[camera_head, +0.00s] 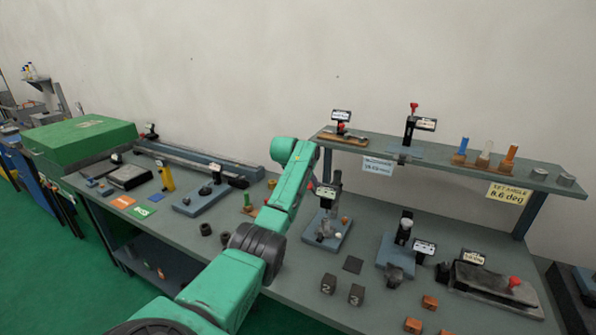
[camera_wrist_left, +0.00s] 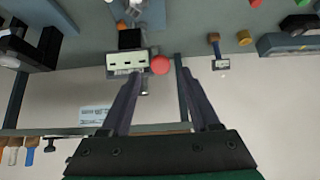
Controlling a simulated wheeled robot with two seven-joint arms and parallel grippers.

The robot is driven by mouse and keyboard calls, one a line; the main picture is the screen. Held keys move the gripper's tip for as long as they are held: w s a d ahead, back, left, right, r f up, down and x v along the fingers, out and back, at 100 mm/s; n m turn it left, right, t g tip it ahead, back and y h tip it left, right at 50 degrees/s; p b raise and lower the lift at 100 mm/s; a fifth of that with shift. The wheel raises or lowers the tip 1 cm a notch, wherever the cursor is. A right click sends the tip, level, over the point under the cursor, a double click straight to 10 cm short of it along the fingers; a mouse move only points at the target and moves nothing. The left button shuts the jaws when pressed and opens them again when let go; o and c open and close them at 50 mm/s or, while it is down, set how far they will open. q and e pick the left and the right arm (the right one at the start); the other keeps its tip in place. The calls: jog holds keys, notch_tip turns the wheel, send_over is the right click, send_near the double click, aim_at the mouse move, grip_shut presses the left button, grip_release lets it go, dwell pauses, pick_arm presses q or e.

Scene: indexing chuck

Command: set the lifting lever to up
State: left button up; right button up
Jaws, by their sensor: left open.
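A red ball knob (camera_wrist_left: 160,65) sits beside a pale label plate (camera_wrist_left: 127,60) on a small bench device in the wrist view. In the head view the knob (camera_head: 310,186) shows at the edge of my green left arm, beside the upright bench device (camera_head: 324,228). I take it for the lifting lever's knob, but the label is unreadable and the lever's rod and setting cannot be made out. My left gripper (camera_wrist_left: 160,74) is open, the knob appearing between its fingertips; contact cannot be told. The arm hides this gripper in the head view. My right gripper is not in view.
A raised shelf (camera_head: 447,168) with fixtures and coloured handles stands behind the device. Another clamp device (camera_head: 396,252) and a grey unit with a red knob (camera_head: 490,284) are to the right. Dark blocks (camera_head: 328,284) lie in front. Bare bench (camera_head: 300,262) shows near my arm.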

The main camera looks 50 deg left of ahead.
pick_arm(q)
jog(key=b+v, duration=0.4)
jog(key=v, duration=0.7)
jog(key=shift+s+r, duration=0.2)
jog(key=shift+r, duration=0.1)
